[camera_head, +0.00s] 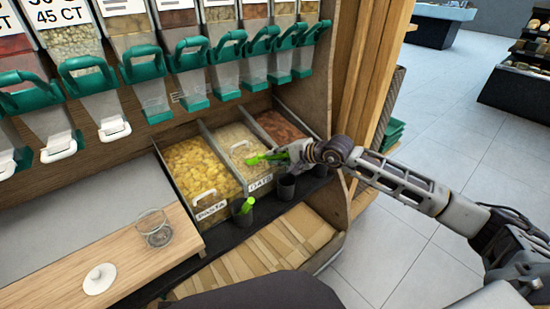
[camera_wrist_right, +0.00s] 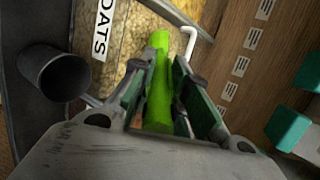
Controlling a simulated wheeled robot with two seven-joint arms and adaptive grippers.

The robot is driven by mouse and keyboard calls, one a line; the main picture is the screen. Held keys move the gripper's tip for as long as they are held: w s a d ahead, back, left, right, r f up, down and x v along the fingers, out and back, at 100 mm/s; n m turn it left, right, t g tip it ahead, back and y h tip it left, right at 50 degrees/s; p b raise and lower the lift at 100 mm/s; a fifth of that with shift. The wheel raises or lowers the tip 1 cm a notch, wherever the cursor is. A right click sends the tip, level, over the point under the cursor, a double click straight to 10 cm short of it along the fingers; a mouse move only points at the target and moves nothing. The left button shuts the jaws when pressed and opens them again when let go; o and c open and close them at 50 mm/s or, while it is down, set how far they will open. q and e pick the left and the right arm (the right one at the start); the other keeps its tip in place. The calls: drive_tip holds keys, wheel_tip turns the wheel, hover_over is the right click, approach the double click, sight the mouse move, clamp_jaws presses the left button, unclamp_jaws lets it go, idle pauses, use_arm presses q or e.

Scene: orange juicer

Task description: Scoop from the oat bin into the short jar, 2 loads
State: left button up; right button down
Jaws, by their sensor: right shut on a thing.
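The oat bin (camera_head: 232,138), labelled OATS, stands between the pasta bin and a bin of reddish-brown food. My right gripper (camera_head: 290,156) is over the right side of the oat bin, shut on a green scoop (camera_head: 264,158). The scoop's green handle (camera_wrist_right: 158,85) lies between the fingers in the right wrist view, with oats (camera_wrist_right: 130,38) beyond. I cannot tell whether the scoop holds oats. The short glass jar (camera_head: 154,230) stands open on the wooden counter at the left and looks empty. My left gripper is not in view.
A white lid (camera_head: 99,279) lies on the counter (camera_head: 60,270). The pasta bin (camera_head: 200,165) lies between jar and oats. Dark cups line the bins' front; one holds another green scoop (camera_head: 247,205). Dispensers with green handles (camera_head: 145,65) hang above the bins.

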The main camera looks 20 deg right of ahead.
sight(283, 156)
drive_tip(key=shift+s+d+r, duration=0.2)
drive_tip(key=shift+s+r, duration=0.3)
drive_tip(key=shift+s+d+r+b, duration=0.15)
drive_tip(key=shift+s+r+b, duration=0.05)
drive_tip(key=shift+r+b, duration=0.1)
drive_tip(key=shift+s+d+r+t+y+b, duration=0.25)
drive_tip(key=shift+s+r+t+y+b, duration=0.1)
drive_tip(key=shift+s+r, duration=0.25)
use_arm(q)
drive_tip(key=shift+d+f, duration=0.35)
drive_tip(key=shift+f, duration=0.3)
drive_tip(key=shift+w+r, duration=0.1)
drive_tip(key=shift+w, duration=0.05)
use_arm(e)
drive_tip(key=shift+r, duration=0.1)
drive_tip(key=shift+s+d+r, duration=0.1)
